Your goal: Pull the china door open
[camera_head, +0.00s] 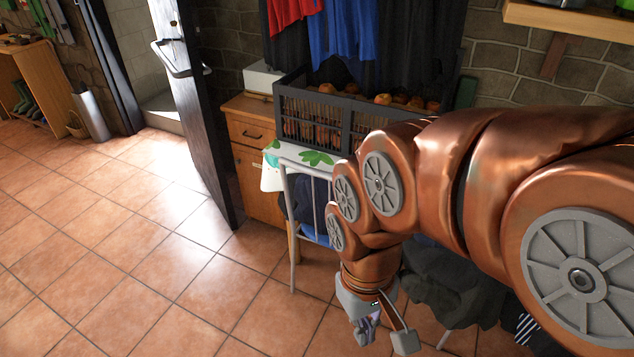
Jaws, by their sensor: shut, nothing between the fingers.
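No door in view is clearly marked as the china door. A tall dark door (203,110) with a metal pull handle (178,60) stands ajar at the upper left, light falling through the gap. A small wooden cabinet (258,185) with a drawer and a lower front stands right of it; the lower front looks closed. My gripper (383,330) hangs low over the tiled floor at the bottom centre, shut and empty. It is well apart from both the dark door and the cabinet. My arm hides much of the right side.
A metal-legged table with a leaf-patterned cloth (272,176) stands beside the cabinet, dark cloth beneath. A dark slatted crate (318,118) of round fruit sits behind, clothes hanging above. A wooden shelf (570,22) is at upper right. The tiled floor (110,265) at left is clear.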

